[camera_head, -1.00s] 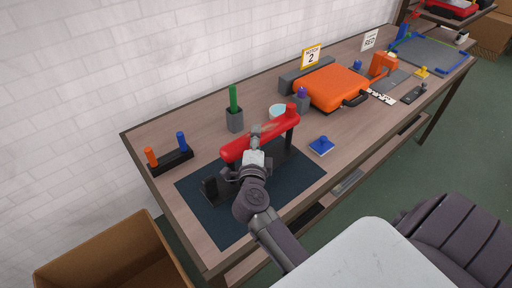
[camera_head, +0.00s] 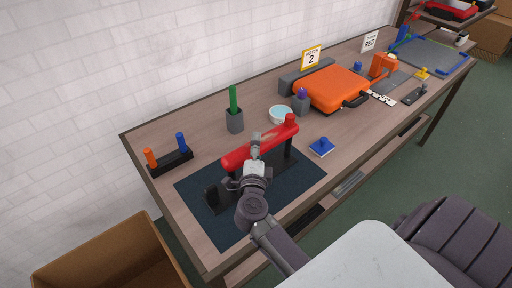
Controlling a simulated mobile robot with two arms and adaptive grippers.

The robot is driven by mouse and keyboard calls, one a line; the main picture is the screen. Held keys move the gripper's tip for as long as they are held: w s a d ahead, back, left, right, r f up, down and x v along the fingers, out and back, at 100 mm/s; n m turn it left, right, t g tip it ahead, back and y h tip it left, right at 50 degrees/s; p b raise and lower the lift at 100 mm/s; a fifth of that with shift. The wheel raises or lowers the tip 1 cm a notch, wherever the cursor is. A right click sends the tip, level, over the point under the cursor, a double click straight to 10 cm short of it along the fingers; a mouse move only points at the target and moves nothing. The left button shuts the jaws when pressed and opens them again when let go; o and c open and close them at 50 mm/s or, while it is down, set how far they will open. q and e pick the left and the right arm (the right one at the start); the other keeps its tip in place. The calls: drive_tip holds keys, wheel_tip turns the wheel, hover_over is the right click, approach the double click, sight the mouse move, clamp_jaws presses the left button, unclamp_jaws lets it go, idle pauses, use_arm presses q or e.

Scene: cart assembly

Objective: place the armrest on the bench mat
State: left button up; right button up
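The red armrest (camera_head: 272,139) is a long bar with a short knob at its right end and dark legs below. It is over the dark blue bench mat (camera_head: 307,180), running from lower left to upper right. My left gripper (camera_head: 254,146) is at the middle of the bar, shut on it from the near side. The right leg (camera_head: 289,149) shows below the bar; the wrist hides much of the left part. I cannot tell whether the legs touch the mat. My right gripper is not in view.
Behind the mat are a green peg in a grey holder (camera_head: 235,121) and a light-blue bowl (camera_head: 281,115). A peg block (camera_head: 173,162) is to the left, and a blue knobbed piece (camera_head: 322,147) to the right. An orange case (camera_head: 332,88) lies further right.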

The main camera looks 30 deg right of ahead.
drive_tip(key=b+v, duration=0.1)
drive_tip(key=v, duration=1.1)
drive_tip(key=shift+b, duration=0.4)
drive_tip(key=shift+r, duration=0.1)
